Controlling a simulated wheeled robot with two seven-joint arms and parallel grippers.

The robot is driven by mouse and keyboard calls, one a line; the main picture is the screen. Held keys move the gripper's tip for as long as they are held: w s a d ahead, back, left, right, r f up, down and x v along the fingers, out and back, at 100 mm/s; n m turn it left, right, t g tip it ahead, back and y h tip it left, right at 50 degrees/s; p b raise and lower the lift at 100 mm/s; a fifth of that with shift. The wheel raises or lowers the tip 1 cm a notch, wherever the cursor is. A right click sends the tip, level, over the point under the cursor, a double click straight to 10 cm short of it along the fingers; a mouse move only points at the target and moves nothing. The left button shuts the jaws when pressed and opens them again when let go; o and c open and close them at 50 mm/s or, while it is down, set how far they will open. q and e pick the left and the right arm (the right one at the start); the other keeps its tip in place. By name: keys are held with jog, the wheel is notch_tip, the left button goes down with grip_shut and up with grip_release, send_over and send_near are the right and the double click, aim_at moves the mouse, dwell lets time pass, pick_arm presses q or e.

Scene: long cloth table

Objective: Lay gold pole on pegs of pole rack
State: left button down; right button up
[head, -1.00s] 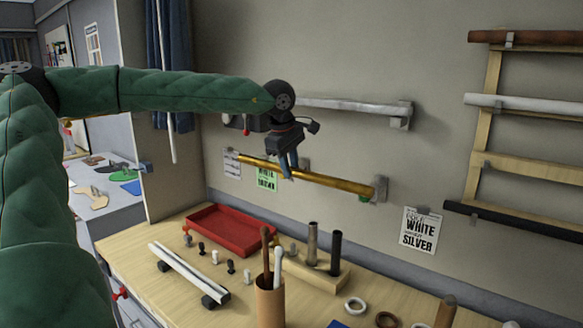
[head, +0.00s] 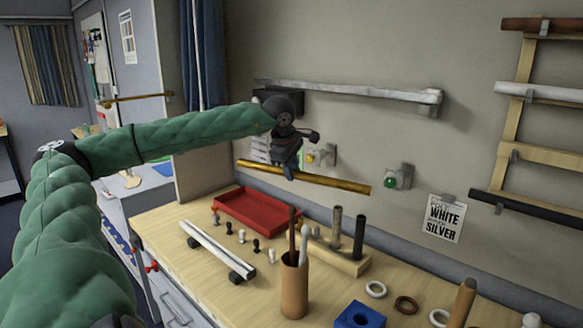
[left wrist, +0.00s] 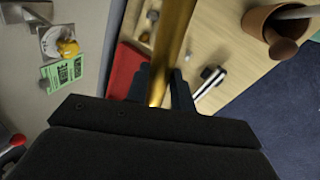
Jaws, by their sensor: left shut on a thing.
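The gold pole (head: 335,184) is held roughly level in front of the wall, apart from the wall brackets behind it. My left gripper (head: 290,173) is shut on it left of its middle. In the left wrist view the gold pole (left wrist: 175,45) runs between the blue fingers (left wrist: 160,92). The wooden pole rack (head: 507,140) is on the wall at the far right, well away from the gripper. It carries a brown pole (head: 565,26), a white pole (head: 550,93) and a black pole (head: 530,206). A peg (head: 514,156) between the white and black poles looks bare. My right gripper is not in view.
Wall brackets with a yellow knob (head: 313,158) and a green knob (head: 390,182) are behind the gold pole. Below are a red tray (head: 225,203), a cup with sticks (head: 294,288) and a post stand (head: 350,262).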

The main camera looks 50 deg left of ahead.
pick_arm(q)
jog(key=shift+f, duration=0.2)
jog(key=shift+d, duration=0.1)
